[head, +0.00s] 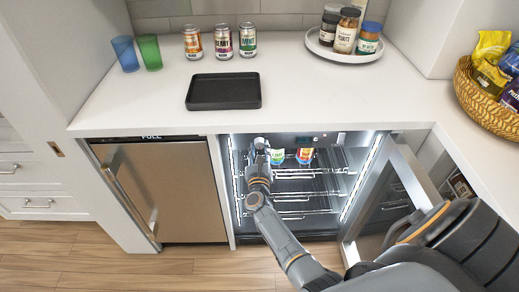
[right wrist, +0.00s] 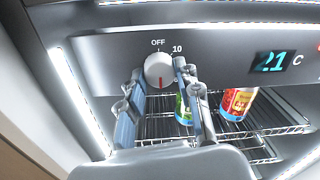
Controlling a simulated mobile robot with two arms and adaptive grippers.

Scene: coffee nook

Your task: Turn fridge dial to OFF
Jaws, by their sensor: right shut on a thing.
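The fridge (head: 322,210) stands open under the counter. Its white round dial (right wrist: 159,70) shows in the right wrist view on the panel at the top of the interior. OFF is printed above the dial and 10 to its upper right. A red mark runs down the dial's lower half, away from OFF. My right gripper (head: 260,150) reaches into the fridge, one finger on each side of the dial, shut on it. In the head view the gripper hides the dial. My left gripper is not in view.
The open glass door (head: 397,170) stands right of the fridge, close to my right arm. A display (right wrist: 277,61) reads 21 C. A black tray (head: 223,91) lies on the counter.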

